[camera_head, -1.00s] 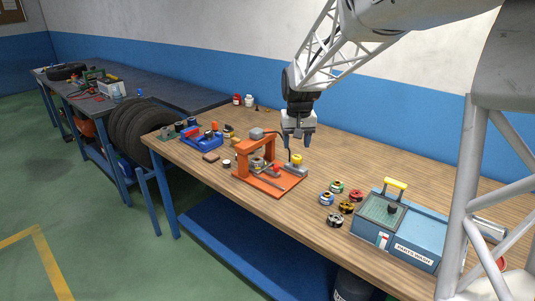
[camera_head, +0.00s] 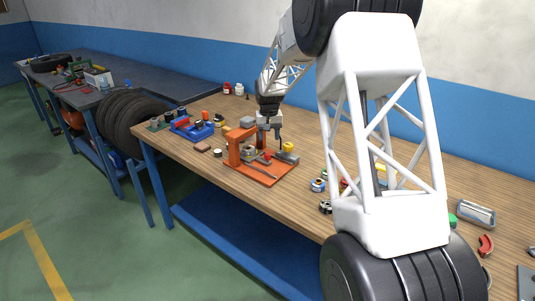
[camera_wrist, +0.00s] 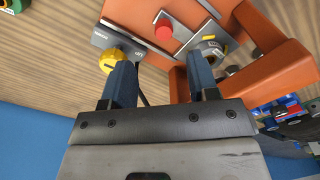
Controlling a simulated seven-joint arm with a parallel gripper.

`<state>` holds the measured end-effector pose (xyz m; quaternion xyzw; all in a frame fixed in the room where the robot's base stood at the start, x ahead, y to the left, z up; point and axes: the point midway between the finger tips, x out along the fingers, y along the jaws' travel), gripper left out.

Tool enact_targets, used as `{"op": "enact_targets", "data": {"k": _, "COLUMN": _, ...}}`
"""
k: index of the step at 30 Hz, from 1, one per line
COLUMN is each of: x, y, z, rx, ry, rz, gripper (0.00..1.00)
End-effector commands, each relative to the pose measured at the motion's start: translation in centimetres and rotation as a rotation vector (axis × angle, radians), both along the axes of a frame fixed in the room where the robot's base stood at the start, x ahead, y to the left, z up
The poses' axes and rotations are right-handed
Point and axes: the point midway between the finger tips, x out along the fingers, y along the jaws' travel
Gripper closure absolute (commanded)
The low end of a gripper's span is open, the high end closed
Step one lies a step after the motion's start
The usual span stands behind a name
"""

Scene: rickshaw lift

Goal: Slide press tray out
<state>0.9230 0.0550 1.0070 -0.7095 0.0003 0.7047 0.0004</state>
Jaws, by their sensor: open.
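The orange press (camera_head: 234,146) stands on its orange base plate (camera_head: 268,179) on the wooden workbench. Its frame also shows at right in the wrist view (camera_wrist: 268,80). A grey plate with a round metal part (camera_wrist: 209,44) lies beside the frame; I cannot tell for certain that it is the tray. A red button (camera_wrist: 164,29) and a grey box with a yellow knob (camera_wrist: 109,60) are next to it. My gripper (camera_wrist: 160,75) is open and empty, pointing at the press. In the head view my gripper (camera_head: 268,132) is just above the press's far side, partly hidden.
Red and white bottles (camera_head: 232,88) stand at the back. The bench in front of the press is clear.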

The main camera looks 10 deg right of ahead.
Motion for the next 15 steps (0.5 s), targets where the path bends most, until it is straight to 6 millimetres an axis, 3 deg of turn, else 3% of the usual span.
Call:
{"op": "enact_targets", "data": {"k": 6, "x": 1.5, "y": 0.3, "z": -1.5, "rx": 0.000, "ry": 0.006, "rz": 0.001, "gripper": 0.46}}
{"op": "enact_targets", "data": {"k": 15, "x": 1.6, "y": 0.3, "z": -1.6, "rx": 0.000, "ry": 0.007, "rz": 0.001, "gripper": 0.46}}
